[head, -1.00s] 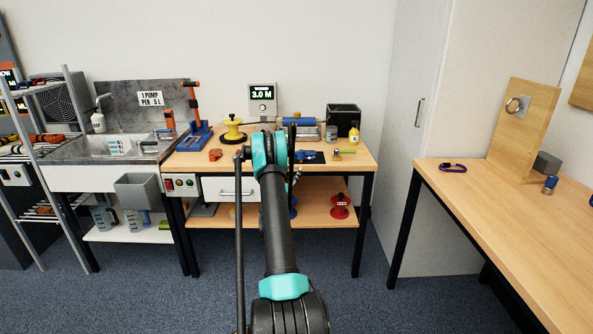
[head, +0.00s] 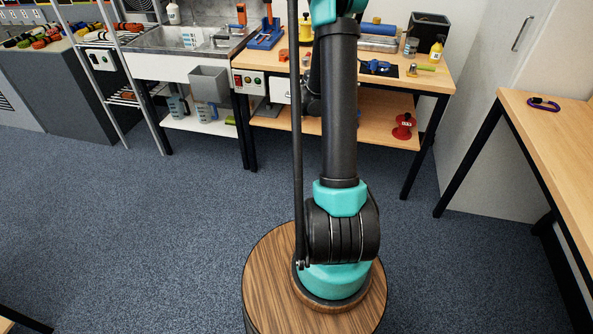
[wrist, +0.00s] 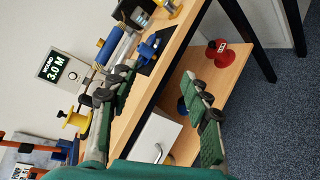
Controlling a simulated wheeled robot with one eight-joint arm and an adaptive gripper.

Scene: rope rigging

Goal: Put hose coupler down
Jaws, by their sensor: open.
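My gripper (wrist: 160,103) is open in the wrist view, with one green-padded finger on each side and nothing between them. It points at the wooden workbench (wrist: 125,122), which appears tilted there. In the head view my arm hides most of the gripper. I cannot single out the hose coupler with certainty. A blue fitting-like piece (wrist: 148,48) lies on a black mat on the bench, apart from my fingers; it also shows in the head view (head: 378,66).
A side table (head: 560,125) with a purple carabiner (head: 543,104) is at right. Blue carpet is clear.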

